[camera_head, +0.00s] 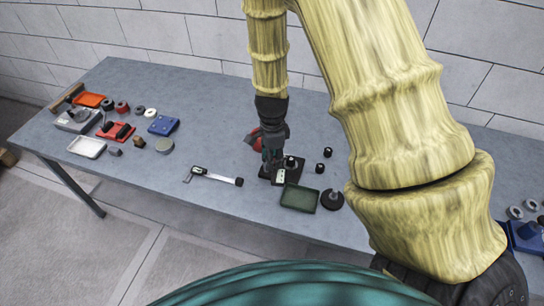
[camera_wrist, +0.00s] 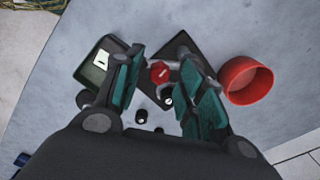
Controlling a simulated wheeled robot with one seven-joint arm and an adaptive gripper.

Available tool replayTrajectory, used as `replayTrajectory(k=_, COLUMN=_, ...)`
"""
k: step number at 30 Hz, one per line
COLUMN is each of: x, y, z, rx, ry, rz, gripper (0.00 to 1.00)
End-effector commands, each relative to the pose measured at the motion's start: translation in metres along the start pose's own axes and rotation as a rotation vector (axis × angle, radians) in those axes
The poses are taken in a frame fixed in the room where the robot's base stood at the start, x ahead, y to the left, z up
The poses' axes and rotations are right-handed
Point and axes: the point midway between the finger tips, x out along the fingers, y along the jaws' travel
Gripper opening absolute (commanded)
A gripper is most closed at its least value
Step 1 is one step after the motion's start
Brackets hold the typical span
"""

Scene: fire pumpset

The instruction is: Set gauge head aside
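My gripper (camera_wrist: 158,58) points down over the table with its two teal fingers apart. Between them in the wrist view is a small round red-topped piece (camera_wrist: 160,72) on a grey stem, over a dark plate; I cannot tell if it is the gauge head or if a finger touches it. In the head view my gripper (camera_head: 272,155) hangs over the dark plate (camera_head: 266,180) and hides part of it. A dark green tray (camera_head: 298,197) lies right beside the plate; it also shows in the wrist view (camera_wrist: 91,70).
A red cup (camera_wrist: 248,80) stands close beside the right finger. Small black cylinders (camera_head: 320,168) and a black disc with a post (camera_head: 332,199) stand nearby. A caliper-like tool (camera_head: 213,175) lies left. Several parts and a white tray (camera_head: 86,147) fill the far left; bare table lies between.

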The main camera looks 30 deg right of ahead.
Motion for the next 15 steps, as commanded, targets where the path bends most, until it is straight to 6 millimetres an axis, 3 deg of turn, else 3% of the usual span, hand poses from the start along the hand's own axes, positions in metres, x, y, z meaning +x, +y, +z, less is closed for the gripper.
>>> replayTrajectory(k=8, x=-0.001, y=0.0, z=0.0, rx=-0.001, ry=0.001, rz=0.0, gripper=0.4)
replayTrajectory(k=15, x=-0.023, y=0.0, z=0.0, rx=-0.001, ry=0.001, rz=-0.001, gripper=0.4)
